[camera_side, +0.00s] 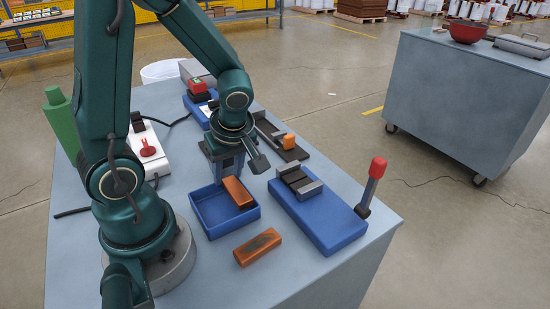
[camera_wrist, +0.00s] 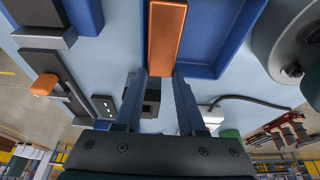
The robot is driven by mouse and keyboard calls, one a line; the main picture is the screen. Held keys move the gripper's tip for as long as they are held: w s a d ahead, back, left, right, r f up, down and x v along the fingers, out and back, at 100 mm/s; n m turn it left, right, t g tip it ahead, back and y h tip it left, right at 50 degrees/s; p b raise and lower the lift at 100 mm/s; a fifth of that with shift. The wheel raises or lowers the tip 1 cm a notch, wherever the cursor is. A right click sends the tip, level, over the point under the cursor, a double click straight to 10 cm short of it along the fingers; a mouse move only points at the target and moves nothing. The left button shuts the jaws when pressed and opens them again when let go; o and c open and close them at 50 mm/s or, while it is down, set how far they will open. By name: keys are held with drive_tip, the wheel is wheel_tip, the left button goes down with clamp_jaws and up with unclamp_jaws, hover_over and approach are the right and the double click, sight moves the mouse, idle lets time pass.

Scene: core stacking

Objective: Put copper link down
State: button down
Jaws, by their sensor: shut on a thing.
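A copper link (camera_side: 237,192), a long orange-brown bar, is at the right part of the blue tray (camera_side: 208,226) in the side view, tilted with one end higher. My gripper (camera_side: 226,172) points down behind it and is shut on its end. In the wrist view the copper link (camera_wrist: 166,38) runs from the fingertips (camera_wrist: 158,76) to the top edge, over the blue tray (camera_wrist: 212,72). I cannot tell whether its low end touches the tray floor.
A second copper bar with a dark patch (camera_side: 257,246) lies in front of the tray. An orange block (camera_side: 288,141) sits on a dark fixture behind.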

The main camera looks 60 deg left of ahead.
sight(238, 191)
drive_tip(key=shift+s+f, duration=0.15)
drive_tip(key=shift+f, duration=1.1)
drive_tip(key=c, duration=0.5)
unclamp_jaws()
drive_tip(key=v, duration=1.2)
drive_tip(key=s+d+r+m+t+h, duration=0.2)
drive_tip(key=d+m, duration=0.5)
drive_tip(key=m, duration=1.1)
drive_tip(key=r+t+h, duration=0.1)
drive_tip(key=t+h, duration=0.1)
drive_tip(key=t, duration=0.1)
drive_tip(key=shift+t, duration=0.3)
drive_tip(key=shift+d+r, duration=0.1)
